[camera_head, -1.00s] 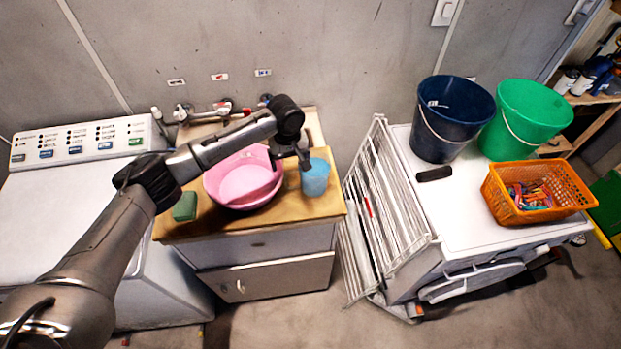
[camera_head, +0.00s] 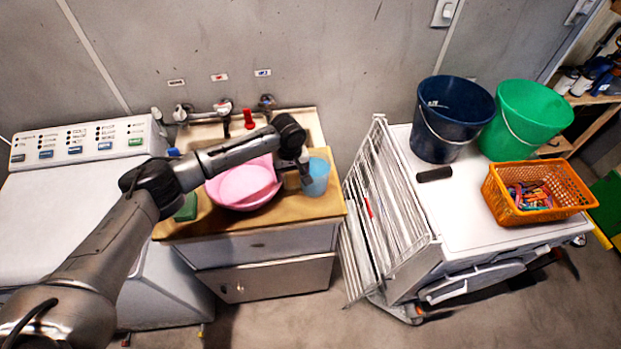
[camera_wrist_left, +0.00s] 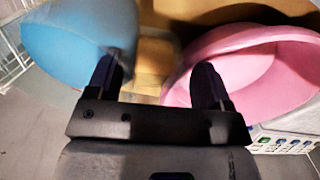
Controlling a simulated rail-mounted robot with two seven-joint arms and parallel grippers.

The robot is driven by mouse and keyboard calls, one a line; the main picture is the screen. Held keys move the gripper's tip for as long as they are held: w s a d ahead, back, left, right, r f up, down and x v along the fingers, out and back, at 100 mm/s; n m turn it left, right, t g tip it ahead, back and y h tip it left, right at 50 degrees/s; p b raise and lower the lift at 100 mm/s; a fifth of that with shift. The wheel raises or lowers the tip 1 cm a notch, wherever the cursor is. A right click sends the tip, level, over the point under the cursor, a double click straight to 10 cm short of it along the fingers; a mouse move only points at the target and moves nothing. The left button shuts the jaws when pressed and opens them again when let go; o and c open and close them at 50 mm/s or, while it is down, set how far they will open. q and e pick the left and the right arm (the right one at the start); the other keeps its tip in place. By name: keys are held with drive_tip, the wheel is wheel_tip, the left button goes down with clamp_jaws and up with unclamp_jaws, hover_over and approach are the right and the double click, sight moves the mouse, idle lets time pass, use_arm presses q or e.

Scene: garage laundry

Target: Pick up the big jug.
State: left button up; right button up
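The big jug is light blue (camera_head: 318,178) and stands upright on the wooden counter, right of the pink basin (camera_head: 240,186). My left gripper (camera_head: 305,176) is at the jug's left rim, pointing down. In the left wrist view its fingers (camera_wrist_left: 158,85) are spread apart. One finger overlaps the blue jug (camera_wrist_left: 65,42) near its edge, and the other overlaps the pink basin (camera_wrist_left: 255,70). I cannot tell whether a finger is inside the jug or touching it. The jug's handle is not clearly visible. My right gripper is not in view.
A green sponge-like block (camera_head: 187,207) lies left of the basin. Taps (camera_head: 222,108) are on the wall behind. A white drying rack (camera_head: 380,215) stands to the right, beside a white machine (camera_head: 470,215) carrying a dark blue bucket (camera_head: 452,118), a green bucket (camera_head: 525,118) and an orange basket (camera_head: 540,192).

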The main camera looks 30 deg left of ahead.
use_arm(q)
drive_tip(key=shift+r, duration=0.1)
drive_tip(key=c, duration=1.2)
drive_tip(key=shift+r, duration=0.1)
